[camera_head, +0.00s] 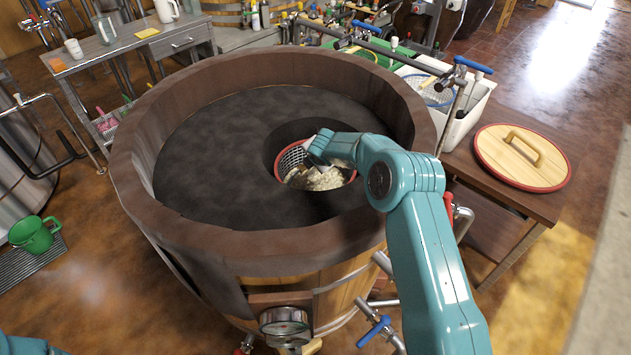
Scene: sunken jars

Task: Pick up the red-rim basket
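The red-rim basket (291,157) sits in a round dark opening in the top of a large wooden vat (140,170). It has a red rim, pale mesh walls and lumpy cream-coloured contents (322,180). My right arm comes in from the lower right, and my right gripper (317,158) is at the far part of the basket, over or against its rim. The fingertips are small and partly hidden, so I cannot tell whether they grip the rim. Only a bit of my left arm shows at the lower left corner; its gripper is out of view.
A wooden lid with a red edge (507,158) lies on a brown side table (455,160) at the right. A white bin (465,115) stands behind it. Pipes with blue valve handles (473,65) rise beside the vat.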

